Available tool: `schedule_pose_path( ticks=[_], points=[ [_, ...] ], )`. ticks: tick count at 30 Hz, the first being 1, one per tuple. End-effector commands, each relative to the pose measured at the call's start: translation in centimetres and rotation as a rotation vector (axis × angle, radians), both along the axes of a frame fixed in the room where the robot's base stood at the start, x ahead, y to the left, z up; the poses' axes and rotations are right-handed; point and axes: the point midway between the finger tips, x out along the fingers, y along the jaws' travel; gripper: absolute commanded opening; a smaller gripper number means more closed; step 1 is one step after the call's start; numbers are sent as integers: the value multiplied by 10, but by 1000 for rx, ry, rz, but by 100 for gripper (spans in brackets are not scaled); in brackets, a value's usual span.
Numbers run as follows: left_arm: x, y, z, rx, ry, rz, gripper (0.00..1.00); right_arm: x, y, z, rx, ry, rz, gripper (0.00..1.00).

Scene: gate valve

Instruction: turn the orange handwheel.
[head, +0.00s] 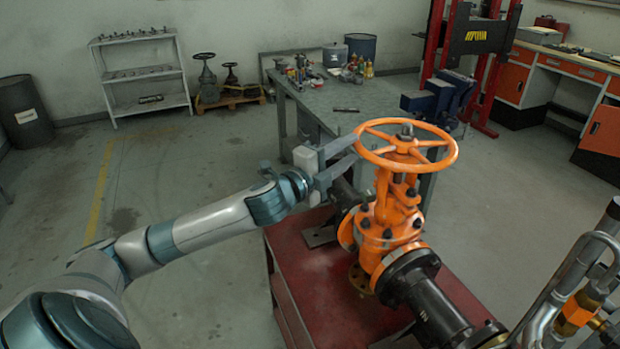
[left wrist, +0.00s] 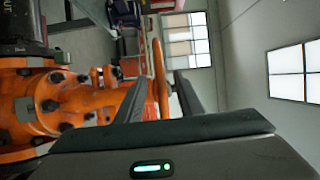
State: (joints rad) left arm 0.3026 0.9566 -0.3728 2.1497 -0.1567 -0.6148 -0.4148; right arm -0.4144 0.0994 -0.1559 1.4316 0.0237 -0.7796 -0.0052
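The orange handwheel (head: 437,164) sits flat on top of the orange gate valve (head: 385,225), with spokes and a central hub. My left gripper (head: 356,148) is open at the left side of the wheel, its fingertips close to the rim. In the left wrist view the wheel (left wrist: 160,70) shows edge-on, lined up between the two spread fingers (left wrist: 160,90). I cannot tell whether the fingers touch the rim. The valve body (left wrist: 60,100) fills the left of that view. My right gripper is not in view.
The valve stands on a red stand (head: 305,270) with a black pipe (head: 435,305). A workbench (head: 345,97) with a blue vise (head: 430,100) is behind. Metal piping with an orange fitting (head: 578,312) rises at lower right. Floor at left is clear.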

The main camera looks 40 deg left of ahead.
Motion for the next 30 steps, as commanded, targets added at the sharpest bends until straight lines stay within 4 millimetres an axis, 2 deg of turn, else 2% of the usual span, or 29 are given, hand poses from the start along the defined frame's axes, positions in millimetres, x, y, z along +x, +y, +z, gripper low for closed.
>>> schedule_pose_path(
  ticks=[9,15,24,30],
  points=[
    [-49,5,-7,1,3,-2,34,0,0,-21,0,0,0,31],
    [-73,9,-8,1,3,-2,34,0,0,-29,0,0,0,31],
    [-103,14,-8,1,3,0,34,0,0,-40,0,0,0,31],
    [-114,16,-7,-1,1,1,34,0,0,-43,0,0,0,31]
  ],
)
